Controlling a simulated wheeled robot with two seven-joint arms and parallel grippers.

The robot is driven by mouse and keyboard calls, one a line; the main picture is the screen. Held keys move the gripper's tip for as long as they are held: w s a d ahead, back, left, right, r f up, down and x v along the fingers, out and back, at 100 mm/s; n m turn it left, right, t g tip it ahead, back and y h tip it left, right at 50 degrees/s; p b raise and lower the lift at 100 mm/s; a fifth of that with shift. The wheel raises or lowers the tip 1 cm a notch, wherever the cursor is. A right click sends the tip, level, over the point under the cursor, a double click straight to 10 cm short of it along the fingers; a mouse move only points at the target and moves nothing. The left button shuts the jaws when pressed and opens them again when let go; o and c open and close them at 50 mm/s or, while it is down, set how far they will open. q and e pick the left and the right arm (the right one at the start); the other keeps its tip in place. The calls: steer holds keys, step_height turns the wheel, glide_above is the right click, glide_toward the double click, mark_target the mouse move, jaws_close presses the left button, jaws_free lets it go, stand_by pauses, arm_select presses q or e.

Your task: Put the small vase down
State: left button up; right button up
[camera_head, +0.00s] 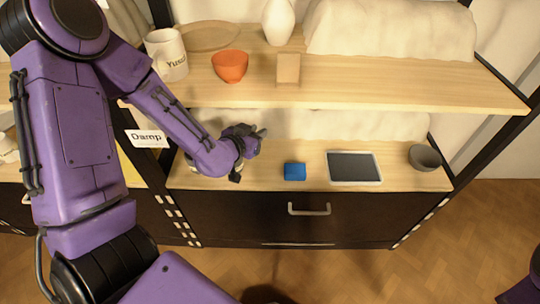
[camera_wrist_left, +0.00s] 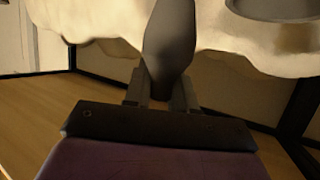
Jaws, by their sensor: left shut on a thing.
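My left gripper (camera_head: 252,142) reaches in over the lower shelf (camera_head: 400,180), below the upper shelf board. In the left wrist view my left gripper (camera_wrist_left: 160,92) is shut on a dark grey, tapered thing that looks like the small vase (camera_wrist_left: 169,42). It narrows between the fingers. In the head view the vase cannot be made out clearly at the gripper, and whether its base touches anything is not visible. My right gripper is out of view.
The lower shelf holds a blue block (camera_head: 294,172), a dark tablet-like slab (camera_head: 354,167) and a grey bowl (camera_head: 425,157). The upper shelf (camera_head: 400,85) holds a mug (camera_head: 167,54), an orange bowl (camera_head: 230,67), a tan block (camera_head: 288,69) and a white vase (camera_head: 278,22).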

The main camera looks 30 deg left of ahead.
arm_select(q)
steer(key=w+d+f, duration=0.1)
steer(key=f, duration=0.1)
steer(key=w+d+f+b, duration=0.1)
steer(key=w+f, duration=0.1)
steer(key=f, duration=0.1)
steer(key=shift+d+f, duration=0.3)
steer(key=shift+d, duration=0.1)
step_height(320, 180, down, 2)
steer(key=shift+f+b, duration=0.2)
steer(key=shift+b, duration=0.4)
steer(key=shift+s+a, duration=0.1)
steer(key=o, duration=0.9)
steer(key=shift+s+r, duration=0.1)
